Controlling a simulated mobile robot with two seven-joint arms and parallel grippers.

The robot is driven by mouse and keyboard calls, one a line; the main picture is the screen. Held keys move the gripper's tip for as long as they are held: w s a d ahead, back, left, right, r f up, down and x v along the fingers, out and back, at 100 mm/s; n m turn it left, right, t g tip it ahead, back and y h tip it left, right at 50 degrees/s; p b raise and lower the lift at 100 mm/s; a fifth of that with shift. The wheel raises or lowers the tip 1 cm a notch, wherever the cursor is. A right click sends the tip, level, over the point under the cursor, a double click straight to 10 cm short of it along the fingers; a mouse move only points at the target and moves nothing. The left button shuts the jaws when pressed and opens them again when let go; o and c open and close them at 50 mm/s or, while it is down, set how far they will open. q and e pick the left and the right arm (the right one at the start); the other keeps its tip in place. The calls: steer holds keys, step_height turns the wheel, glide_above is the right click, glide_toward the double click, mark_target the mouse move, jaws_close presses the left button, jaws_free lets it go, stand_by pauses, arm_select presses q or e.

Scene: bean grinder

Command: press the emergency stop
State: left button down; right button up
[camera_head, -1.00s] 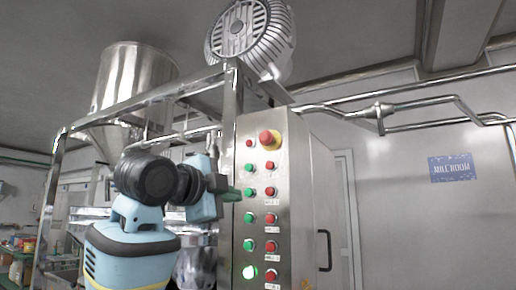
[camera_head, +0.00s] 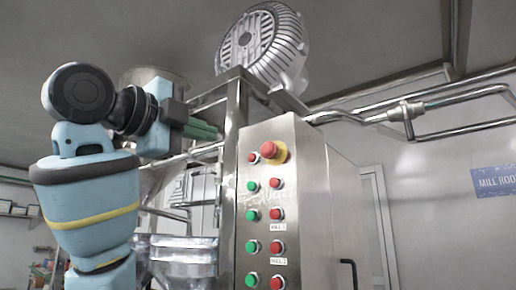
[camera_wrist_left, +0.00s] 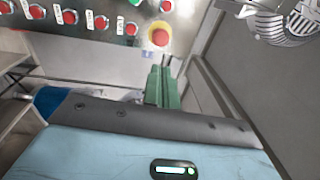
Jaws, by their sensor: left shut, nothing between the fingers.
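The emergency stop (camera_head: 273,152) is a large red mushroom button on a yellow ring, at the top of the steel control panel (camera_head: 262,200). In the left wrist view the emergency stop (camera_wrist_left: 159,36) shows at the top centre, beyond the fingertips. My left gripper (camera_head: 205,130) has green fingers, shut and empty, pointing right. In the head view it is left of the emergency stop and a little higher, apart from it. In the left wrist view the fingers (camera_wrist_left: 163,82) are together at the centre. My right gripper is not in view.
Several red and green buttons (camera_head: 275,214) fill the panel below the stop. A steel frame post (camera_head: 232,125) stands between my gripper and the panel in the head view. A ribbed motor (camera_head: 263,45) sits above, and pipes (camera_head: 440,110) run to the right.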

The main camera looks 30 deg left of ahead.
mark_target(265, 150)
arm_select(q)
steer(key=w, duration=0.4)
steer(key=w+d, duration=0.1)
steer(key=w, duration=0.4)
steer(key=w+r, duration=0.1)
steer(key=w, duration=0.4)
steer(key=shift+d+r, duration=0.1)
steer(key=shift+d, duration=0.25)
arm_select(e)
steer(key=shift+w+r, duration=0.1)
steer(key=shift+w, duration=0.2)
